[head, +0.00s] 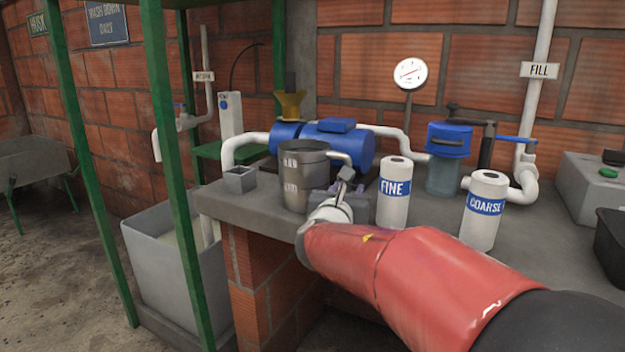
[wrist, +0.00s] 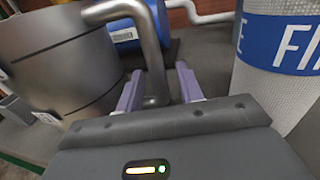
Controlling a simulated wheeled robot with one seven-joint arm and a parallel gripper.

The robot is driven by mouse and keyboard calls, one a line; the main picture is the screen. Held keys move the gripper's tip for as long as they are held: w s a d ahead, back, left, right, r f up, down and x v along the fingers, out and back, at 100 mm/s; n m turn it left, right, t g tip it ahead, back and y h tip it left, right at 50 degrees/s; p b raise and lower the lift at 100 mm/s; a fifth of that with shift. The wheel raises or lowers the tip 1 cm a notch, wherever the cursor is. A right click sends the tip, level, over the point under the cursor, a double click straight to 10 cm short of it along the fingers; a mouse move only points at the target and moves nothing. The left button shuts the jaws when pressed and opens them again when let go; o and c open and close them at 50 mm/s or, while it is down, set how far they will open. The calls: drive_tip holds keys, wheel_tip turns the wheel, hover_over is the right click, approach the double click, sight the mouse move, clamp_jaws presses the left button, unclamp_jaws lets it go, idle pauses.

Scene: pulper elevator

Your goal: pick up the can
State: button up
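The can (head: 303,178) is a grey metal vessel with worn lettering on its side. It stands upright on the concrete counter in the head view. It fills the left of the wrist view (wrist: 60,55), where its bent tubular handle (wrist: 150,45) reaches toward me. My gripper (wrist: 160,85) is open, one finger on each side of the handle's lower part. The handle is closer to the left finger, and I see a gap to the right finger. In the head view my gripper (head: 337,190) is just right of the can, partly hidden by my arm.
The white FINE cylinder (head: 394,195) stands close to my gripper's right. The COARSE cylinder (head: 483,212) is further right. A small grey open box (head: 240,181) is left of the can, and a blue motor (head: 335,145) sits behind. Green posts (head: 172,160) rise at the left.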

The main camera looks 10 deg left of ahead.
clamp_jaws()
drive_tip(key=shift+r, duration=0.2)
idle(0.3)
